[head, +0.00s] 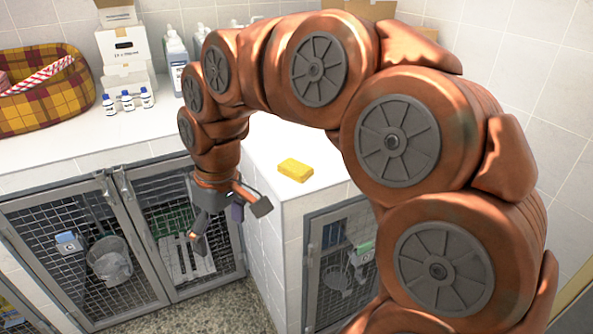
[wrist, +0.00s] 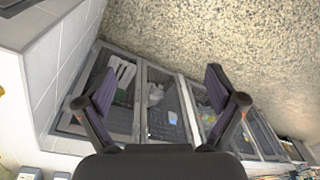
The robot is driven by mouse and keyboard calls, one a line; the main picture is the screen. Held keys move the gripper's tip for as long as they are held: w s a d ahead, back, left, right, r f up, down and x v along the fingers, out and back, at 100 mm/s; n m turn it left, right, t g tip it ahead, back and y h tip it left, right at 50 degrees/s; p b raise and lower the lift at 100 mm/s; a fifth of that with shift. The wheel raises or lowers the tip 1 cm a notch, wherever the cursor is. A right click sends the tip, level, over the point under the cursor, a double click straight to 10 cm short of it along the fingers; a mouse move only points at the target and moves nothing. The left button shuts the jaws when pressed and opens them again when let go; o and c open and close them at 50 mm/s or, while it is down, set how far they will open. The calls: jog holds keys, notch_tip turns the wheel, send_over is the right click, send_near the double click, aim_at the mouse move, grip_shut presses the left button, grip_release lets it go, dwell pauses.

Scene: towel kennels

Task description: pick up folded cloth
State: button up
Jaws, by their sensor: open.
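The folded cloth (head: 295,169) looks like a small yellow block lying flat on the white counter (head: 318,186), near its front edge. My gripper (head: 230,225) hangs in front of the counter, left of and lower than the cloth, and is not touching it. In the wrist view my gripper (wrist: 160,88) has its two dark fingers spread wide with nothing between them. A sliver of yellow shows at the left edge of the wrist view; I cannot tell if it is the cloth.
Mesh kennel doors (head: 84,250) line the front below the counters. A yellow plaid basket (head: 42,100), small bottles (head: 128,101) and stacked boxes (head: 124,46) stand on the back counter. Speckled floor (wrist: 220,40) is clear below. The counter around the cloth looks bare.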

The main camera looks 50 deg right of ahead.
jog(key=w+d+r+t, duration=0.1)
jog(key=w+d+r, duration=0.1)
jog(key=w+d, duration=0.4)
jog(key=m+t, duration=0.2)
send_near(296, 166)
jog(key=shift+w+a+f+h+b, duration=0.4)
jog(key=shift+w+a+f, duration=0.2)
jog(key=shift+f, duration=0.1)
jog(key=shift+s+d+f, duration=0.1)
jog(key=shift+d+f, duration=0.05)
jog(key=shift+f, duration=0.35)
jog(key=shift+p+x, duration=1.6)
jog(key=shift+x, duration=1.55)
jog(key=shift+d+f, duration=0.1)
jog(key=shift+f, duration=0.2)
jog(key=shift+f+b, duration=0.25)
jog(key=shift+b, duration=0.25)
